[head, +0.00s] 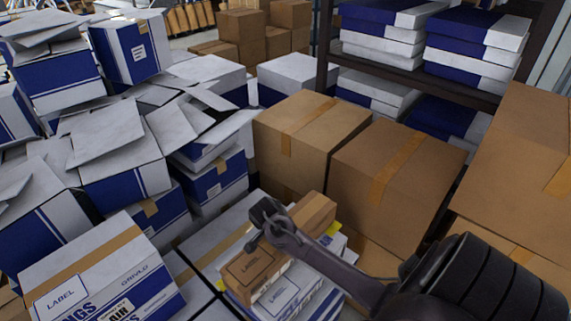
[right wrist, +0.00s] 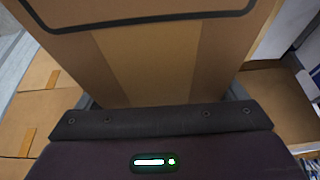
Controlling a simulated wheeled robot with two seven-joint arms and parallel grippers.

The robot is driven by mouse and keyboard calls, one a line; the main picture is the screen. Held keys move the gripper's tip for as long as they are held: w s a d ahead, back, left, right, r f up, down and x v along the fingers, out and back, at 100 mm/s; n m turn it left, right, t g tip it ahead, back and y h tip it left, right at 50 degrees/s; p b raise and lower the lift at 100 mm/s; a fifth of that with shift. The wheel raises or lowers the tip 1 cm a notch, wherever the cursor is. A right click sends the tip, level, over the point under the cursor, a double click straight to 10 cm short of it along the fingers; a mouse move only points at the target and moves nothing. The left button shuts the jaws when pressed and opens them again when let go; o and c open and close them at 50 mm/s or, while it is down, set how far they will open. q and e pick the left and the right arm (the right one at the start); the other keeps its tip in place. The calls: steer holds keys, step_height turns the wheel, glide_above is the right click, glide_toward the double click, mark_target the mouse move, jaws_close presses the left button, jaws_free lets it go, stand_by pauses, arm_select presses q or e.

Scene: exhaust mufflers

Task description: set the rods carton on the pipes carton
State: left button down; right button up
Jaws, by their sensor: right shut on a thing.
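A brown carton with tan tape and a printed label (head: 252,268) is at the lower middle of the head view. I take it for the rods carton, though its name is not readable. My right gripper (head: 264,222) is shut on it, with my arm crossing over it. The brown carton (right wrist: 160,60) also fills the upper right wrist view, between my fingers. A white carton with a label (head: 291,296) lies just below it; it may be the pipes carton, but its name is hidden. I cannot tell whether the two touch. My left gripper is not in view.
Large brown boxes (head: 310,130) stand behind the held carton. Open white and blue cartons (head: 110,150) are heaped at left. A labelled white and blue carton (head: 95,275) is at lower left. A dark shelf rack (head: 440,75) holds flat boxes. Little free room shows.

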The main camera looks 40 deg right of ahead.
steer(key=shift+w, duration=0.1)
steer(key=o, duration=1.3)
steer(key=shift+f, duration=0.1)
steer(key=shift+o, duration=0.5)
steer(key=shift+s+a, duration=0.1)
steer(key=shift+s, duration=0.1)
steer(key=b+v, duration=0.2)
steer(key=v, duration=0.4)
steer(key=shift+w+a+r, duration=0.1)
steer(key=shift+r, duration=0.15)
steer(key=shift+a+r, duration=0.25)
steer(key=shift+r, duration=0.35)
